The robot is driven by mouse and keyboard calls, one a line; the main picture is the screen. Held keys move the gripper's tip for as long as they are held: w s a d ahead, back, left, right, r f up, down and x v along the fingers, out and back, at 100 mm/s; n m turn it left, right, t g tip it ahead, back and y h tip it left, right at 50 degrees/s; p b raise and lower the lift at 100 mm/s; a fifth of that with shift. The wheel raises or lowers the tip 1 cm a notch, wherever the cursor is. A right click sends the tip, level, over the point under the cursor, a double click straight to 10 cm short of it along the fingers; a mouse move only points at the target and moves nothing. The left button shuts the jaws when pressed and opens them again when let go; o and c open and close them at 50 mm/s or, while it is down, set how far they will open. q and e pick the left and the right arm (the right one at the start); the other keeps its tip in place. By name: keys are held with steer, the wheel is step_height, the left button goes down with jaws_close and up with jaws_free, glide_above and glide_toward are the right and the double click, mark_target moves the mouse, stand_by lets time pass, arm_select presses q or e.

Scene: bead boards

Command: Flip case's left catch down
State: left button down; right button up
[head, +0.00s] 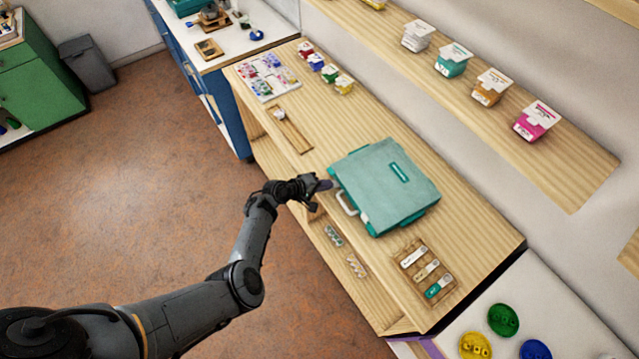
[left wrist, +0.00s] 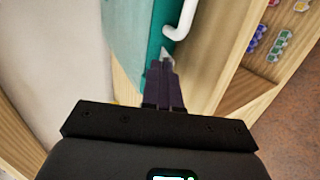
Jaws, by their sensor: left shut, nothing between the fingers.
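The closed teal case (head: 375,165) lies flat on the wooden bench, with its white handle (head: 347,204) on the side facing my arm. My left gripper (head: 322,186) is at the near left corner of the case's front side, to the left of the handle. In the left wrist view its dark fingers (left wrist: 163,72) are together and empty, with their tips at the teal front side (left wrist: 157,30). The white handle (left wrist: 178,22) is just beyond them. A small pale piece shows at the fingertips; the left catch is mostly hidden, and I cannot tell its position or whether I touch it.
A wooden tray (head: 401,258) with several tools lies right of the case. A narrow wooden tray (head: 290,131) and a bead sheet (head: 284,89) lie to the left. Bare bench separates them from the case. A wall shelf (head: 565,170) with bead boxes runs behind.

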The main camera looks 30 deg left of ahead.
arm_select(q)
steer(key=shift+a+f+t, duration=0.1)
steer(key=shift+a+t, duration=0.05)
steer(key=shift+t, duration=0.15)
steer(key=shift+s, duration=0.1)
steer(key=shift+w+d+f+b, duration=0.3)
steer(key=shift+w+b, duration=0.05)
steer(key=shift+w, duration=0.15)
steer(key=shift+w+d, duration=0.1)
steer(key=shift+w, duration=0.1)
arm_select(e)
steer(key=shift+x, duration=1.05)
steer(key=shift+a, duration=0.15)
